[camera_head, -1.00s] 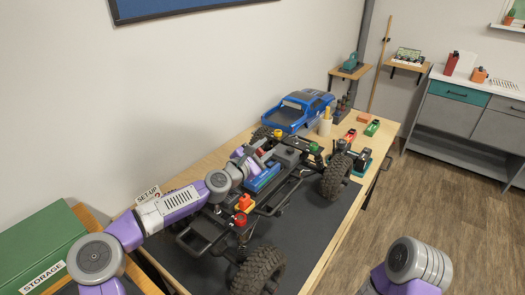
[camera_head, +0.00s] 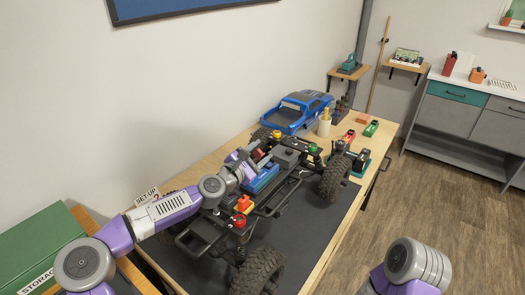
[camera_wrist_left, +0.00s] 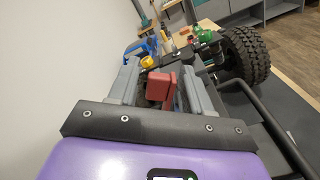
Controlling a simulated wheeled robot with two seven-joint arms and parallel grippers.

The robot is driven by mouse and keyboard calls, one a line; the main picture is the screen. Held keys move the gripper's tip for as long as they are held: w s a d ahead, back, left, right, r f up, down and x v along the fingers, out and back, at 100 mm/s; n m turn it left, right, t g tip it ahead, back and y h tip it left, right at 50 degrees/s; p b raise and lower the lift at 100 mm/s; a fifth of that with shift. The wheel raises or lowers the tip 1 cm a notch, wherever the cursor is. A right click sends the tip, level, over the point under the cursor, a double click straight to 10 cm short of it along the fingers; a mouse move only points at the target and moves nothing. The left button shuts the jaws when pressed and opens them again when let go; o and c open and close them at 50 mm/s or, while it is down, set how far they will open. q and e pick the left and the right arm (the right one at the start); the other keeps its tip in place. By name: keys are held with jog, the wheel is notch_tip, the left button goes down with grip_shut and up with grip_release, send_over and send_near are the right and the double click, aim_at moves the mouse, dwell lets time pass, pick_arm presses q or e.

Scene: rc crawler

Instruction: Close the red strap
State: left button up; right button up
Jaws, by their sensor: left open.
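The RC crawler chassis (camera_head: 285,195) stands on a dark mat, with a blue battery-like block (camera_head: 262,179) in its middle. My left gripper (camera_head: 256,160) is over the chassis, at the far end of that block. In the left wrist view its two grey fingers (camera_wrist_left: 162,90) are apart, with a red piece (camera_wrist_left: 161,86), which looks like the red strap, standing between them. I cannot tell whether they touch it. The strap's lower part is hidden behind the gripper's front edge. Only a link of my right arm shows at the lower right; its gripper is out of view.
Red-orange (camera_head: 243,204) and yellow (camera_wrist_left: 147,62) parts sit on the chassis near the arm. Large black tyres (camera_head: 258,272) stand at its corners. A blue truck body (camera_head: 297,112), a white bottle (camera_head: 324,125) and small coloured parts occupy the table's far end. The mat's right side is clear.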

aim_at(258, 154)
pick_arm(q)
jog(key=shift+v, duration=2.95)
